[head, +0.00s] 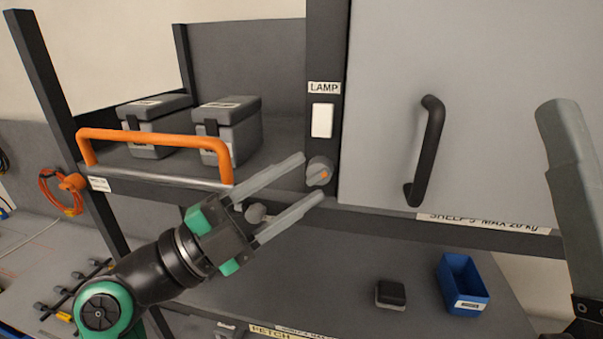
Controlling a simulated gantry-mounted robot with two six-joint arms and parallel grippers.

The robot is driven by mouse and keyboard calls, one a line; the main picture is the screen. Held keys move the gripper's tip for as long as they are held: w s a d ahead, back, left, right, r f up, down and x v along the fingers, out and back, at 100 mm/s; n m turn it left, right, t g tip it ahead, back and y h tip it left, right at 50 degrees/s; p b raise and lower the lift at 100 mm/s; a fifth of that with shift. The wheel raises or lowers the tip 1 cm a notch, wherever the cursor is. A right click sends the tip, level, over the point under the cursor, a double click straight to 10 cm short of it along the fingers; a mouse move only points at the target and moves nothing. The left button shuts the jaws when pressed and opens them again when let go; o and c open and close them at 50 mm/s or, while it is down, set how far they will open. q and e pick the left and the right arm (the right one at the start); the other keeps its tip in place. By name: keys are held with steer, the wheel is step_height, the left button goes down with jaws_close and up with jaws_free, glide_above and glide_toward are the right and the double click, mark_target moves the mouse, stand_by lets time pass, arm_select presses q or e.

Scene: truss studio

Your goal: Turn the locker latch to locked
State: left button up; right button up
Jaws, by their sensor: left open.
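A black handle (427,150) stands out from the door. A white LAMP switch (322,120) sits above the knob. An orange rail (155,137) fronts a shelf with two grey cases (232,125). Below are a blue bin (462,280) and a small black box (391,294).

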arm_select(q)
steer(key=shift+w+d+r, duration=0.2)
steer(key=shift+w+d, duration=0.1)
steer(key=shift+d, duration=0.2)
jaws_close()
steer(key=shift+r+p, duration=0.2)
steer(key=shift+p, duration=0.45)
steer(key=m+g+y+p, duration=0.1)
steer(key=p, duration=0.3)
steer(key=r+m+g+y+p, duration=0.1)
steer(key=m+p, duration=0.1)
steer(key=p, duration=0.2)
steer(key=shift+a+p, duration=0.1)
steer(key=shift+p, duration=0.2)
steer(key=shift+m+g+y, duration=0.9)
steer(key=shift+m+y, duration=0.4)
steer(key=shift+y, duration=0.2)
